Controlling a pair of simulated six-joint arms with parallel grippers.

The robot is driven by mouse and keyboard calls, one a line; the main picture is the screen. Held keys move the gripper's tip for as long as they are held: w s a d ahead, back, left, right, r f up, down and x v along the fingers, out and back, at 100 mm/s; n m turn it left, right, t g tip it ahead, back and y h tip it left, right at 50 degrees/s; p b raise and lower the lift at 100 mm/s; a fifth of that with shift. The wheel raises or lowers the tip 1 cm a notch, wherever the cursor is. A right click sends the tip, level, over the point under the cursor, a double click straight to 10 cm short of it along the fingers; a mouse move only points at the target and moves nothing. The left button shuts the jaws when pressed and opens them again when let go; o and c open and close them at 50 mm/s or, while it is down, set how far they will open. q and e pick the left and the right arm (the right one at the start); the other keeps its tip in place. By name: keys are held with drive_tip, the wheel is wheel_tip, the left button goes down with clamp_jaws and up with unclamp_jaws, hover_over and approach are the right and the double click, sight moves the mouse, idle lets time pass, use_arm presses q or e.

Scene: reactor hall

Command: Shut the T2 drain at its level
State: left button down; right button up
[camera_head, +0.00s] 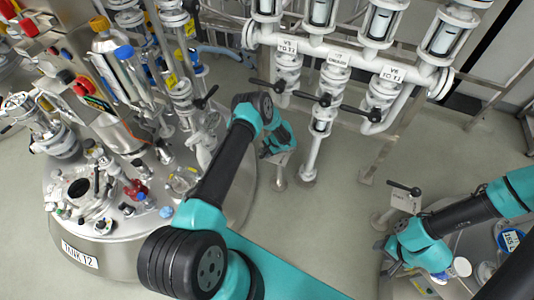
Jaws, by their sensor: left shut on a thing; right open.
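Tank T2 (112,258) is the round steel vessel at the left, with a "TANK T2" plate (80,256) on its side. A short valve stand (280,182) with a pale tag (277,158) rises from the floor just right of the tank. It appears to be the T2 drain; its tag is too small to read. My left gripper (278,140) is over the top of this stand, shut on what appears to be the drain handle, which it hides. My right gripper (398,262) is open at the lower right, by other equipment.
A similar stand with a black handle (403,188) and tag (405,201) stands just above my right gripper. A pipe manifold (330,52) with several tagged valves and black handles crosses the back. Grey floor (325,215) is clear between my arms.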

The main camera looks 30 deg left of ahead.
use_arm(q)
drive_tip(key=shift+w+a+m+t+y, duration=0.2)
drive_tip(key=shift+w+a+m, duration=0.15)
drive_tip(key=shift+a+m, duration=0.25)
drive_tip(key=shift+w+a+m+t+y, duration=0.1)
drive_tip(key=shift+w+a+m+t, duration=0.15)
drive_tip(key=shift+a+m, duration=0.35)
drive_tip(key=shift+d, duration=0.15)
drive_tip(key=c, duration=1)
unclamp_jaws()
drive_tip(key=shift+o, duration=0.2)
drive_tip(key=v, duration=1.2)
